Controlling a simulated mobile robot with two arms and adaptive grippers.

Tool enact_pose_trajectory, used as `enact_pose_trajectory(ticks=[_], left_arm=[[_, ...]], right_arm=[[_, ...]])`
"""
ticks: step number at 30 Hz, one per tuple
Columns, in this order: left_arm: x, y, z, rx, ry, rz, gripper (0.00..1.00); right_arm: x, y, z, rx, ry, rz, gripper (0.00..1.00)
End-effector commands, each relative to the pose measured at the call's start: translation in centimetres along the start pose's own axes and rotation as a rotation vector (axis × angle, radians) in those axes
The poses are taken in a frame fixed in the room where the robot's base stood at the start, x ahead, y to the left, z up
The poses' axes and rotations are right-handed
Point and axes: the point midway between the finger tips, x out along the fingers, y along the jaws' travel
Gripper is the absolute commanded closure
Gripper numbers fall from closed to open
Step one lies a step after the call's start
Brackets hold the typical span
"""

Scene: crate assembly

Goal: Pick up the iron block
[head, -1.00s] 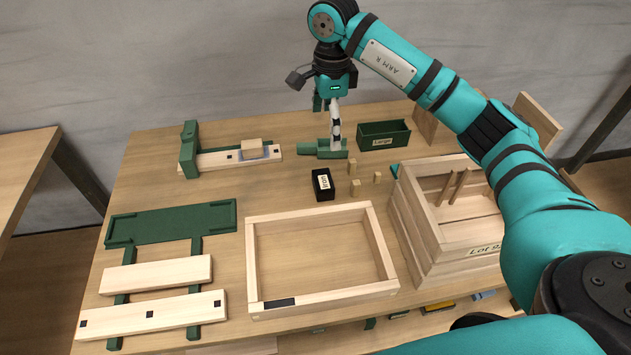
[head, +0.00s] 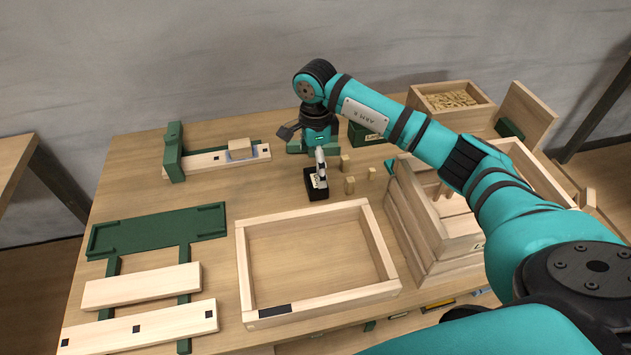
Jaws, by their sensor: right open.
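The iron block (head: 312,194) is a small black block with a white label on its top, standing on the table behind the open wooden frame. My right gripper (head: 321,178) points down at it, its fingers at the block's top and covering part of the label. The gripper is open; I cannot tell whether the fingers touch the block or straddle it. My left gripper is not in view.
Small wooden pegs (head: 350,186) stand just right of the block. The wooden frame (head: 240,265) is in front, a slatted crate (head: 425,250) to the right. A dark green bin (head: 358,134) is behind.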

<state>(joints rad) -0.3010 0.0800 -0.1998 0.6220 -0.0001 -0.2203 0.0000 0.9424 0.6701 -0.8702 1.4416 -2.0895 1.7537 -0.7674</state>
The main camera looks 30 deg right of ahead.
Motion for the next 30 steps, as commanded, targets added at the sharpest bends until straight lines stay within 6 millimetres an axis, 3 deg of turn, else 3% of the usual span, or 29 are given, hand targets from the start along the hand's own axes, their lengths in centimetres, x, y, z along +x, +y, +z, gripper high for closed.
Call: enact_pose_trajectory(ticks=[7,15,25,30], left_arm=[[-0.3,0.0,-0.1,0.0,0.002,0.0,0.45],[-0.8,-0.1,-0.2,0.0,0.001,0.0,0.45],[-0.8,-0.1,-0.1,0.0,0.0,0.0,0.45],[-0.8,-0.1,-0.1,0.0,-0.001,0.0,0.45]], right_arm=[[1.8,0.0,0.0,0.002,-0.001,0.001,0.0],[5.6,-0.2,0.0,0.001,-0.001,0.002,0.0],[6.3,-0.3,-0.1,0.001,0.0,-0.001,0.0],[6.3,-0.3,-0.1,0.001,0.0,-0.001,0.22]])
